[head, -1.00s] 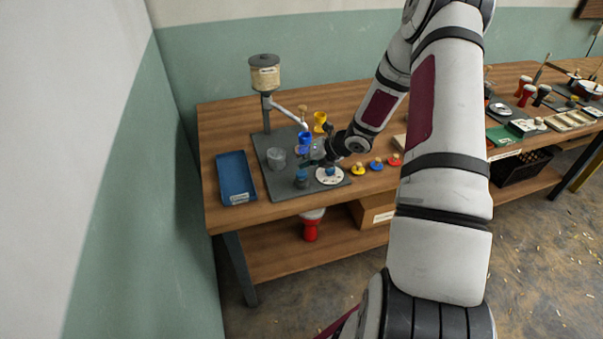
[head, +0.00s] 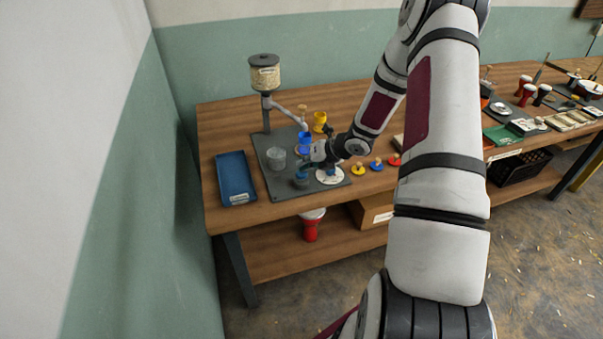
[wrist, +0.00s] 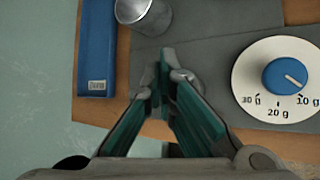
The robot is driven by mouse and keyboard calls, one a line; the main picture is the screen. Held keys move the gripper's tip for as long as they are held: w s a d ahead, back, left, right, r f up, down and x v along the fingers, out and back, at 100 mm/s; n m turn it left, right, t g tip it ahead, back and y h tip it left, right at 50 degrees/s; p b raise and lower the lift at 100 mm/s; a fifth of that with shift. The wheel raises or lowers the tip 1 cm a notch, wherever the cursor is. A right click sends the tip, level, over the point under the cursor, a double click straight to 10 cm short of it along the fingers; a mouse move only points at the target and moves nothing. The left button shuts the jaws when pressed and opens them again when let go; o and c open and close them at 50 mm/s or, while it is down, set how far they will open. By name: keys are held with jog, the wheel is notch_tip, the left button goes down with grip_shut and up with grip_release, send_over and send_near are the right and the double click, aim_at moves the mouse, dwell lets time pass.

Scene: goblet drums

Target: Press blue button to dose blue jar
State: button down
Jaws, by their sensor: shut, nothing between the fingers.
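The blue jar (head: 305,142) stands upright under the dispenser spout (head: 291,115) in the head view, just behind my gripper. My gripper (head: 302,179) is shut and empty, pointing down at the front of the grey base plate. It also shows in the wrist view (wrist: 166,66), teal fingers together. The blue button is largely hidden by the fingers in the head view. In the wrist view a round grey piece (wrist: 183,75) shows beside the fingertips; I cannot tell whether they touch it. A blue dial (wrist: 285,75) on a white gram scale lies to the right.
A grey metal cup (head: 276,158) stands on the plate, left of my gripper. A blue tray (head: 235,178) lies farther left. The hopper (head: 264,75) rises behind. A yellow jar (head: 320,122) and small coloured knobbed pieces (head: 376,164) are to the right.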

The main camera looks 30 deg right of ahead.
jog(key=shift+f+b, duration=0.5)
jog(key=shift+f, duration=0.45)
dwell(0.7)
jog(key=shift+r, duration=0.15)
jog(key=shift+r+p, duration=0.9)
jog(key=shift+r, duration=0.4)
jog(key=shift+s+r+p, duration=0.1)
jog(key=shift+r+p, duration=0.95)
jog(key=shift+r, duration=0.7)
jog(key=shift+r+p, duration=0.4)
jog(key=shift+r, duration=0.35)
